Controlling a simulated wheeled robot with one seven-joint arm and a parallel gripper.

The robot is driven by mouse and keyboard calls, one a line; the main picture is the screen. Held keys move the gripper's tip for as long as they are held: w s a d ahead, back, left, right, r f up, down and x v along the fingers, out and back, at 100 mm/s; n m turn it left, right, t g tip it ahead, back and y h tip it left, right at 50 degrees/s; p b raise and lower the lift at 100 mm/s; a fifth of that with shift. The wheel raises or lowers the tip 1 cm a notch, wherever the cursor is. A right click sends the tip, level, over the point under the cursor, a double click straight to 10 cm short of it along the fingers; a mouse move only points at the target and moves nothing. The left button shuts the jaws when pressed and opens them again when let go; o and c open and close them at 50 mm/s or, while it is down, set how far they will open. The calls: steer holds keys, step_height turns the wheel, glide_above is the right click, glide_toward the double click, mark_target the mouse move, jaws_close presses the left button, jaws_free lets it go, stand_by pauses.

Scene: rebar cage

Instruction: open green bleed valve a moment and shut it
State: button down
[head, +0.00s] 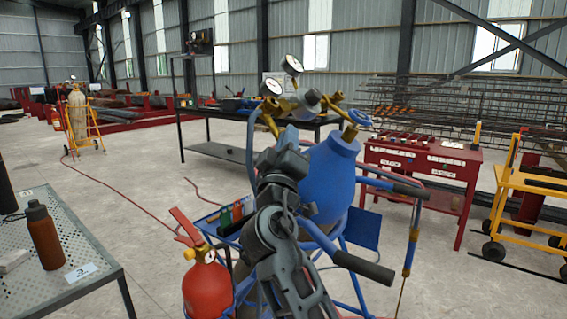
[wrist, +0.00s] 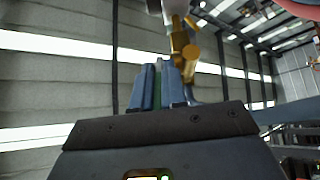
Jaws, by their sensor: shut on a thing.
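My gripper (wrist: 160,75) is shut on a narrow green piece (wrist: 157,88), which shows between its blue-grey fingers in the wrist view and looks like the green bleed valve's handle. A brass fitting (wrist: 183,45) is just beyond the fingertips. In the head view my gripper (head: 290,132) is at the brass regulator assembly (head: 305,101), left of the blue cylinder's top (head: 332,170). Two round gauges, an upper one (head: 291,65) and a lower one (head: 271,86), stand above it. My gripper and arm hide the green valve in the head view.
A blue handwheel (head: 359,118) sits above the cylinder. Trolley handles with black grips (head: 364,268) flank it. A red extinguisher (head: 206,287) stands at lower left. A perforated table (head: 85,240) holds a brown bottle (head: 45,238). A red cabinet (head: 425,161) stands behind right.

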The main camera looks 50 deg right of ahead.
steer(key=n+t+b, duration=0.1)
steer(key=f+n+t+b, duration=0.1)
steer(key=t, duration=0.1)
steer(key=shift+s+d+n+t+y, duration=0.2)
steer(key=shift+n+t+y, duration=0.1)
steer(key=shift+y, duration=0.1)
steer(key=shift+d+r+n+t+y+b, duration=0.15)
steer(key=shift+n+t+y+b, duration=0.7)
steer(key=shift+n+t, duration=0.95)
steer(key=shift+n+t+y, duration=0.8)
steer(key=shift+t+y, duration=0.15)
steer(key=shift+t, duration=0.35)
steer(key=shift+d+n+t+y+b, duration=0.15)
steer(key=shift+n+t+y+b, duration=0.2)
steer(key=shift+n+t+y, duration=0.8)
steer(key=shift+d+n+t+y, duration=0.1)
steer(key=shift+n+t+y, duration=1.35)
steer(key=shift+n+y, duration=0.65)
steer(key=c, duration=1.5)
jaws_free()
steer(key=shift+m+y, duration=0.25)
steer(key=shift+s, duration=0.1)
